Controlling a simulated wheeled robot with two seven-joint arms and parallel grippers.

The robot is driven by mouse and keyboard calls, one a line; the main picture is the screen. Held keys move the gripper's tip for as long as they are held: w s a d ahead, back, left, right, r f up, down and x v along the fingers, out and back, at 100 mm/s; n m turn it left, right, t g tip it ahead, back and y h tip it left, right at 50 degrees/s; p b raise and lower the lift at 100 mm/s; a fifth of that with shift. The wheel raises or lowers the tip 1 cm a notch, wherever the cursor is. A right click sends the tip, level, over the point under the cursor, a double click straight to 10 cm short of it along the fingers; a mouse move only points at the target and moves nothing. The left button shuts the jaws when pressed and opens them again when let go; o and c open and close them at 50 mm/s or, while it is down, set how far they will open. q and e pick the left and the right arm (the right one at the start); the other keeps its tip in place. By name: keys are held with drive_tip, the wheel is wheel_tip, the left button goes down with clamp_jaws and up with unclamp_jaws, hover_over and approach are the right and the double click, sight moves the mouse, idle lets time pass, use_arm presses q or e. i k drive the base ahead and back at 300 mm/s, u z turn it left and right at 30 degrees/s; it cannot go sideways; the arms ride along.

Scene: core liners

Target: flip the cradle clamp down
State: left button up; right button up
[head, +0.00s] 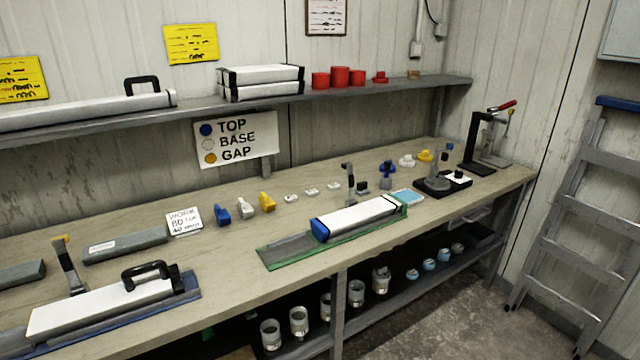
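A long white core liner with a blue end cap (360,215) lies on a green-edged cradle (285,254) in the middle of the bench. A dark upright post, seemingly that cradle's clamp (350,180), stands raised behind the liner. A second white liner with a black handle (100,306) lies on a blue-edged cradle (190,296) at the front left. Behind it a dark clamp arm with a yellow tip (68,264) stands up, tilted slightly. Neither gripper shows in the head view.
Blue, white and yellow caps (245,208) stand along the bench (225,262). A red-handled press (485,140) is at the far right end. A shelf (345,91) overhangs the back. A ladder (580,210) leans at right. Bare bench lies between the cradles.

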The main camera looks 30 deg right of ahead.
sight(349, 166)
drive_tip(key=z, duration=0.7)
drive_tip(key=i, duration=0.9)
drive_tip(key=z, duration=0.35)
drive_tip(key=i, duration=0.65)
drive_tip(key=u, duration=0.1)
